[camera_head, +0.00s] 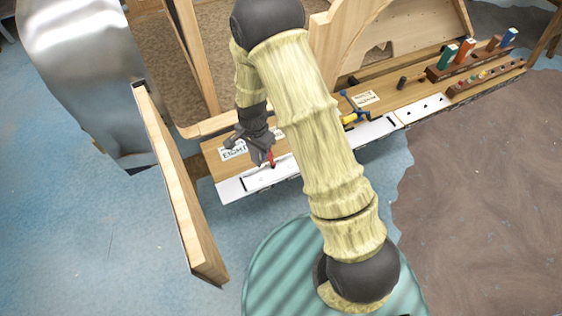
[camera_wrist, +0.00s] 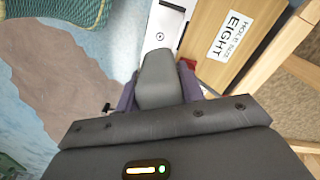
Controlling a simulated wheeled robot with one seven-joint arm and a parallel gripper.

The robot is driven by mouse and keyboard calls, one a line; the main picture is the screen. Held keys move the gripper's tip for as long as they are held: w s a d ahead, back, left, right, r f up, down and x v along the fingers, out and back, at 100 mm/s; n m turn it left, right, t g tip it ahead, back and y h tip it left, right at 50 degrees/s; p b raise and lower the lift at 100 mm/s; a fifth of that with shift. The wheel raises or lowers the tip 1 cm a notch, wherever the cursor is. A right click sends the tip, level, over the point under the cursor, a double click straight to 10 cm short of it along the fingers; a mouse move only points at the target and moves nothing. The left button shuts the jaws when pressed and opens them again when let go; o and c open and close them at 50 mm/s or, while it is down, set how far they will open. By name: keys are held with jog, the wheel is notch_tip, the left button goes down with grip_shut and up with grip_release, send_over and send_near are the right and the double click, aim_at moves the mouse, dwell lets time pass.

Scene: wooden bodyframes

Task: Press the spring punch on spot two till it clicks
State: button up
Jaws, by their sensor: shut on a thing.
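My gripper (camera_head: 264,150) is low over the left end of the wooden bench, shut on a small red thing (camera_head: 271,159), which I take to be the spring punch. Most of it is hidden by the fingers. Its lower end is close above the white strip (camera_head: 232,187); I cannot tell whether it touches. In the wrist view my gripper (camera_wrist: 160,90) covers the middle, and a bit of red (camera_wrist: 189,64) shows beside it. The white strip (camera_wrist: 168,17) carries a small round mark (camera_wrist: 160,36) just beyond the gripper. I cannot tell which spot this is.
A label reading "EIGHT" (camera_head: 232,150) lies behind the strip. A blue and yellow tool (camera_head: 352,113), a second white strip (camera_head: 428,108) with dark spots and a tool rack (camera_head: 468,62) are to the right. An upright wooden board (camera_head: 180,185) stands close at left.

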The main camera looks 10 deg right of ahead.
jog(key=w+d+f+n, duration=0.1)
jog(key=d+f+n, duration=0.1)
jog(key=d+n, duration=0.2)
jog(key=w+d+f+n, duration=0.1)
jog(key=d+f+n, duration=0.2)
jog(key=d, duration=0.6)
jog(key=shift+d+f+n, duration=0.25)
jog(key=shift+n, duration=0.75)
